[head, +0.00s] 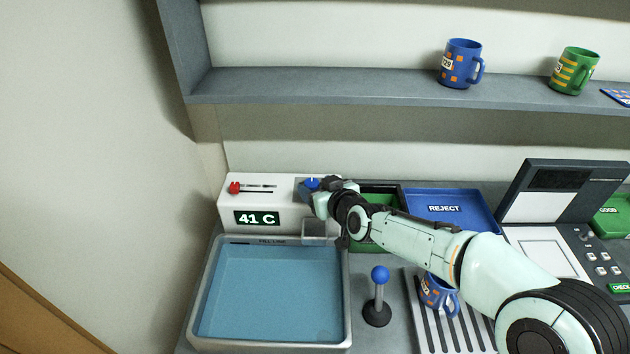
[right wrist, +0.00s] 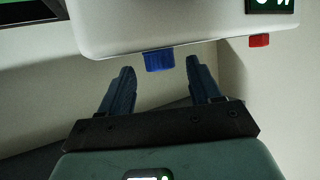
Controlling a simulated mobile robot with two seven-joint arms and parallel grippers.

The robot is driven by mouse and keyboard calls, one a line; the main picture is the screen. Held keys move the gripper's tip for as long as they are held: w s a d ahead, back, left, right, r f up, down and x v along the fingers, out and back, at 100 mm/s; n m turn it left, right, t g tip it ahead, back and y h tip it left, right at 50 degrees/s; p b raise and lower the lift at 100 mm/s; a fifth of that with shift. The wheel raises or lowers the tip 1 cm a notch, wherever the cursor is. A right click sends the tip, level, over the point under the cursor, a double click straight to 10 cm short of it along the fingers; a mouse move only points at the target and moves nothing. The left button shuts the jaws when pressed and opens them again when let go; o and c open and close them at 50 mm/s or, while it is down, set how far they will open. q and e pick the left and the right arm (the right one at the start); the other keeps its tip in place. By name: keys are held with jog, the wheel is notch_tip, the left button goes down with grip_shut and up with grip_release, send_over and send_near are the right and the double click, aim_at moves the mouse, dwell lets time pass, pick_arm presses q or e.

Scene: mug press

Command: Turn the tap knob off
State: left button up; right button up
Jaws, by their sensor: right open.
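The blue tap knob (head: 312,183) is on the white tap unit (head: 285,215) behind the basin, partly hidden by my right gripper (head: 322,190). In the right wrist view, the knob (right wrist: 158,61) sticks out from the edge of the white unit (right wrist: 150,25). My right gripper (right wrist: 160,68) is open, with one dark finger on each side of the knob. A gap shows between each finger and the knob. My left gripper is in neither view.
A basin of blue water (head: 270,290) stands below the unit. A red slider knob (head: 234,187) and a 41 C display (head: 257,218) are on the unit. A blue-topped lever (head: 379,277), a blue mug (head: 438,292) on a rack and a blue REJECT tray (head: 455,208) are near my right arm.

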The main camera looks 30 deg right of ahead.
jog(key=shift+x, duration=0.9)
